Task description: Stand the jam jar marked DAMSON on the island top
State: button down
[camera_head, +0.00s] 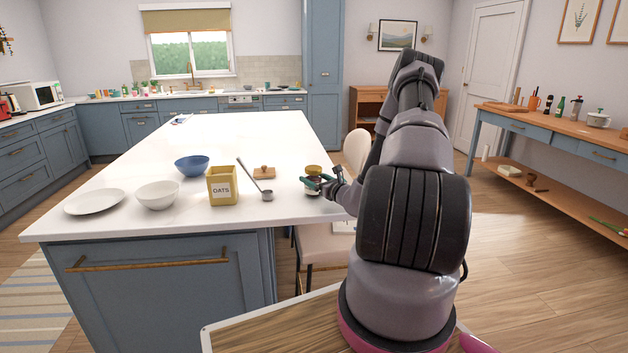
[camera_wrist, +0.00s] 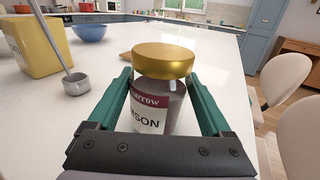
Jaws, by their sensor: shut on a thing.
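The jam jar (camera_wrist: 155,90) has a gold lid and a label whose visible letters end in "SON". It is upright between the green fingers of my gripper (camera_wrist: 158,100) in the wrist view. My gripper is shut on it. In the head view the jar (camera_head: 314,172) is at the right edge of the white island top (camera_head: 240,135), with my gripper (camera_head: 318,182) around it. I cannot tell whether its base touches the surface.
A metal ladle (camera_head: 266,194), a wooden block (camera_head: 264,172), a yellow OATS box (camera_head: 222,187), a blue bowl (camera_head: 192,165), a white bowl (camera_head: 157,195) and a white plate (camera_head: 94,201) stand left of the jar. Chairs (camera_head: 357,150) stand along the right side. The island's far part is mostly clear.

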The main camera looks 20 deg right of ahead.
jog(key=shift+f, duration=0.1)
grip_release()
jog(key=shift+f, duration=0.1)
